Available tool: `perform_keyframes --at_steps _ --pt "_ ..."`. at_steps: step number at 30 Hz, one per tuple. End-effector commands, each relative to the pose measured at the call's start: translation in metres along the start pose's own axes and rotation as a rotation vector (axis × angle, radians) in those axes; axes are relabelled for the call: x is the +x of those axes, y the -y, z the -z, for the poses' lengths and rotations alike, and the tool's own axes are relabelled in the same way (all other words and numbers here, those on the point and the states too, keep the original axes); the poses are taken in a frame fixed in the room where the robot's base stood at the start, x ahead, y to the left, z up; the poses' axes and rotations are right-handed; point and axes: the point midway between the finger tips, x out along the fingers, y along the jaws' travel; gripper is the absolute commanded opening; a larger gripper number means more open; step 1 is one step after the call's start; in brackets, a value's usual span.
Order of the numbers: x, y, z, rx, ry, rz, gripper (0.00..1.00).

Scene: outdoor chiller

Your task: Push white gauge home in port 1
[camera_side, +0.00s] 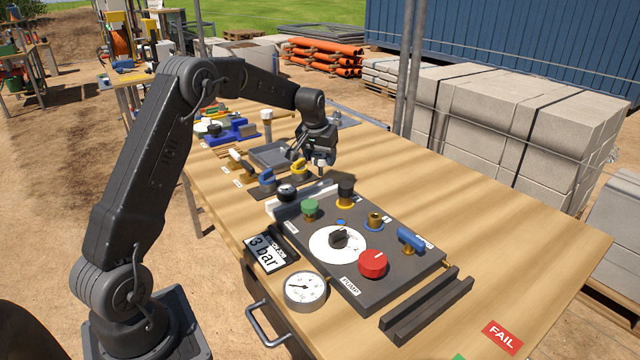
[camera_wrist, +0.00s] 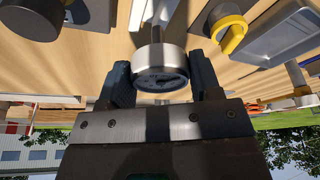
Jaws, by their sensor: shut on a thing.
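My gripper (camera_side: 318,150) is over the far part of the table, to the far side of the black panel (camera_side: 400,262). It is shut on a small round gauge (camera_wrist: 160,68) with a steel body and a pale dial. In the wrist view the gauge sits between the two dark fingers of my gripper (camera_wrist: 162,80), its stem pointing away from the camera. In the side view the gauge is small and partly hidden. The panel has a brass fitting (camera_side: 375,221) with an open-looking top. I cannot read which port is port 1.
The panel also carries a green knob (camera_side: 310,208), a black knob (camera_side: 346,190), a red knob (camera_side: 373,263) and a blue handle (camera_side: 410,239). A yellow-handled part (camera_side: 299,167) and a grey tray (camera_side: 268,157) are close to my gripper. A larger gauge (camera_side: 305,289) lies at the front edge.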

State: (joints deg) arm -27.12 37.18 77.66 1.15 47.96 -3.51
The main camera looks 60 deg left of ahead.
Motion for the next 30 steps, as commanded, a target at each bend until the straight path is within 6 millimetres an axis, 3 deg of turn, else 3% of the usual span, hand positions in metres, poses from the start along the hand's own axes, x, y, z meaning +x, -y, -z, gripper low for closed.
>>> perform_keyframes --at_steps 9,14,24,30 --pt "0.0 0.0 0.0 0.0 -0.001 0.0 0.15" --pt "-0.008 0.0 0.003 0.0 -0.004 0.0 0.15" --pt "-0.083 0.0 0.026 0.0 -0.006 0.0 0.15" --pt "-0.114 -0.006 0.033 0.012 -0.001 -0.004 0.15"
